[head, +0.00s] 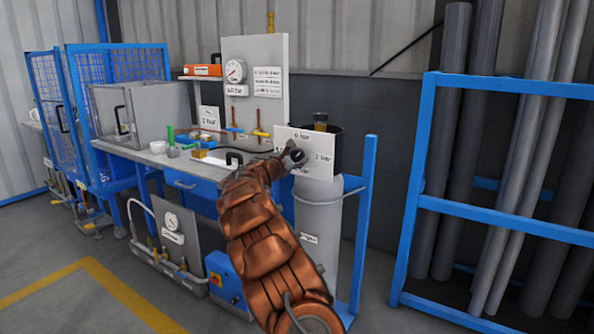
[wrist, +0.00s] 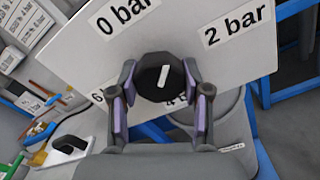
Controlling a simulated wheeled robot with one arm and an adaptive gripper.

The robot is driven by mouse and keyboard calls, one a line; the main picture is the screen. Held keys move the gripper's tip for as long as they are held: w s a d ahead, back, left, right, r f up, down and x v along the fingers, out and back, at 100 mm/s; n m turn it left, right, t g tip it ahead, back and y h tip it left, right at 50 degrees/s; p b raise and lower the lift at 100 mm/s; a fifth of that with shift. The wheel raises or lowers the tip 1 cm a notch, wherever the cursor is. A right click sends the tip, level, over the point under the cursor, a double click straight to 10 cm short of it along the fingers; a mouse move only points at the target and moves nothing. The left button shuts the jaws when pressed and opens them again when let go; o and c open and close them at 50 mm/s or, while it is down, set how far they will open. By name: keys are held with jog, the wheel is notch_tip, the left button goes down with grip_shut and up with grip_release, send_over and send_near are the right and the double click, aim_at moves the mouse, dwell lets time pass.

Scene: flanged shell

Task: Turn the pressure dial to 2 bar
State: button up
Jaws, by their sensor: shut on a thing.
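The pressure dial is a black knob (wrist: 153,88) with a white mark, on a pale panel (wrist: 255,55). The panel reads 0 bar at upper left and 2 bar at upper right in the wrist view; labels starting 6 and 4 are partly hidden below. The mark slants up and slightly right, between the 0 bar and 2 bar labels. My gripper (wrist: 159,80) has one finger on each side of the knob and is shut on it. In the head view, the panel (head: 318,168) stands by a grey cylinder, with my gripper (head: 292,157) covering the knob.
A grey cylinder (head: 318,225) stands below the panel, beside a blue post (head: 361,225). A workbench (head: 150,156) with a gauge board (head: 262,60) and a 2 bar sign (head: 210,118) is on the left. A blue pipe rack (head: 485,220) stands right.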

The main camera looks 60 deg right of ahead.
jog(key=m+b, duration=0.3)
jog(key=b, duration=0.1)
jog(key=m+b, duration=0.2)
jog(key=b, duration=0.1)
jog(key=shift+f+m, duration=0.3)
jog(key=shift+f, duration=0.05)
jog(key=m+b, duration=0.2)
jog(key=b, duration=0.1)
jog(key=shift+r+m, duration=0.15)
jog(key=shift+m, duration=0.25)
jog(key=shift+r+m+b, duration=0.2)
jog(key=shift+m+b, duration=0.1)
jog(key=shift+m, duration=0.1)
jog(key=o, duration=1.2)
jog(key=shift+c, duration=0.2)
jog(key=shift+a, duration=0.1)
